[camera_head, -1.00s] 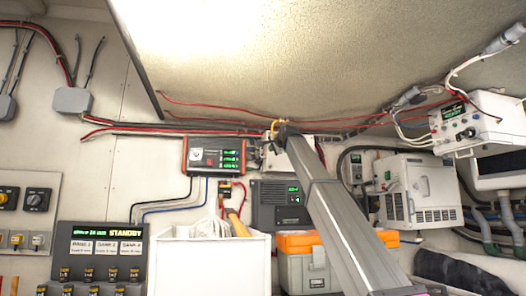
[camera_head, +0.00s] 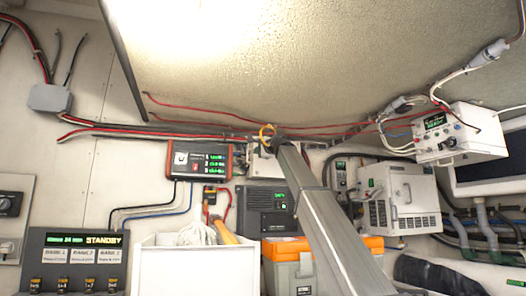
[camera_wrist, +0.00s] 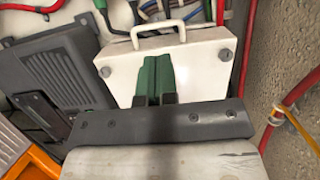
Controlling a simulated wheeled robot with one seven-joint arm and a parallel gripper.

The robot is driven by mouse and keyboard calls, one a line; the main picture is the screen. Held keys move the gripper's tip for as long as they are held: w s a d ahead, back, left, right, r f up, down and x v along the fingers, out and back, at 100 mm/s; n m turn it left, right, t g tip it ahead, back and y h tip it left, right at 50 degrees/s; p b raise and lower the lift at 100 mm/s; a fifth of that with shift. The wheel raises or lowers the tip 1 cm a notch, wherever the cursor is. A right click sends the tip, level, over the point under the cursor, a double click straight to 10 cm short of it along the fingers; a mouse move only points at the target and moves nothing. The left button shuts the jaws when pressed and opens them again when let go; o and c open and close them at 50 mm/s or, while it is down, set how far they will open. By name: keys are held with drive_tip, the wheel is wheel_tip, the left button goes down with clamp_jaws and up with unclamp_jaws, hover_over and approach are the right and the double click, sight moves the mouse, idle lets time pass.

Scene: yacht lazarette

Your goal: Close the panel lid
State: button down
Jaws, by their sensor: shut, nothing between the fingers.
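The panel lid (camera_wrist: 113,78) is a white plate with a white handle and two round fasteners, in the middle of the wrist view. Coloured wires show beyond its upper edge, so it appears to stand open. My gripper (camera_wrist: 159,60) has green fingers, shut together and empty, in front of the lid's middle below the handle. I cannot tell whether the fingertips touch the lid. In the head view, part of a white panel box (camera_head: 262,165) shows on the wall beside my arm. My arm hides the rest of it and my gripper there.
A dark ribbed unit (camera_wrist: 55,60) is left of the lid in the wrist view. A red cable (camera_wrist: 248,50) and rough wall are on its right. In the head view, an orange-lidded toolbox (camera_head: 288,268) and white bin (camera_head: 175,270) stand below. A white vented unit (camera_head: 400,195) is at right.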

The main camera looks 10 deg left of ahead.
drive_tip(key=x, duration=0.7)
drive_tip(key=shift+w+a, duration=0.1)
drive_tip(key=x, duration=0.3)
drive_tip(key=shift+w+a+r, duration=0.1)
drive_tip(key=shift+w+a, duration=0.05)
drive_tip(key=shift+w, duration=0.15)
drive_tip(key=shift+r, duration=0.1)
